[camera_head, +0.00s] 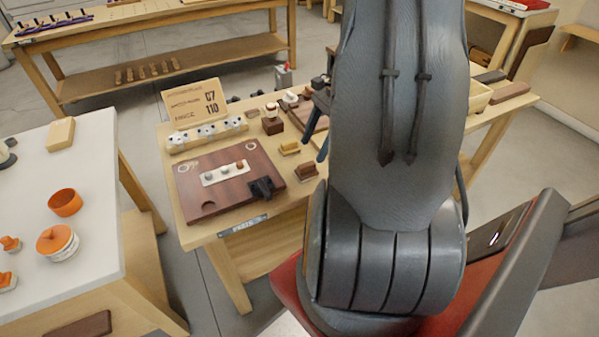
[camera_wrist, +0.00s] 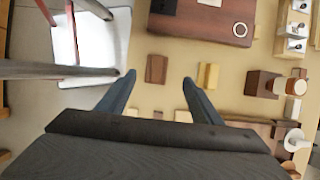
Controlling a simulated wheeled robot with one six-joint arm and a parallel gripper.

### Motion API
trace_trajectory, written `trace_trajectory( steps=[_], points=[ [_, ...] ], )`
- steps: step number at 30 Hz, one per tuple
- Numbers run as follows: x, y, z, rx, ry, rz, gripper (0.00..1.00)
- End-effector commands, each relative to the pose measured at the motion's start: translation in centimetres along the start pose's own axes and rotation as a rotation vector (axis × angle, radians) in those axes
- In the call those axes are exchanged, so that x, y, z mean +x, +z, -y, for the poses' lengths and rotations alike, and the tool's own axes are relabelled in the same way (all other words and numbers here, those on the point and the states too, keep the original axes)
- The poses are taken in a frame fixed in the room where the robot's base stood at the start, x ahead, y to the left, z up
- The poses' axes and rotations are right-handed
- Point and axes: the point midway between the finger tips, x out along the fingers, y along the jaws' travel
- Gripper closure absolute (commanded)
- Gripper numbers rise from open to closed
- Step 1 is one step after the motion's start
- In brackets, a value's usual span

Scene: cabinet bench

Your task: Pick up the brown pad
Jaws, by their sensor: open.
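A small brown block, which looks like the brown pad (camera_head: 306,171), lies near the front edge of the wooden bench, right of the dark red board. The brown pad also shows in the wrist view (camera_wrist: 156,68), just beyond and between the fingertips. My gripper (camera_wrist: 159,79) is open and empty, its two blue-grey fingers spread apart. In the head view my gripper (camera_head: 318,128) is partly hidden behind my arm, over the bench behind the pad. I cannot tell its exact height above the bench.
A yellow block (camera_wrist: 207,76) lies close right of the pad. The dark red board (camera_head: 225,178) holds a white strip and a black piece. A dark cube (camera_wrist: 262,84) stands farther right. Other brown slabs (camera_head: 509,92) lie at the bench's right end. A white-topped table (camera_head: 60,190) stands left.

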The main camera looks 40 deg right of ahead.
Motion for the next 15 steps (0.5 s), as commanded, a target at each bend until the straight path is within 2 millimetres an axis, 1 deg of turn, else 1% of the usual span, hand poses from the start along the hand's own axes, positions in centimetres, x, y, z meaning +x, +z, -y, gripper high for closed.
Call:
trace_trajectory(
  steps=[11, 15],
  points=[
    [3.6, 0.2, -0.4, -0.001, 0.004, 0.001, 0.41],
    [5.5, 0.2, -0.9, -0.002, 0.005, 0.001, 0.41]
  ],
)
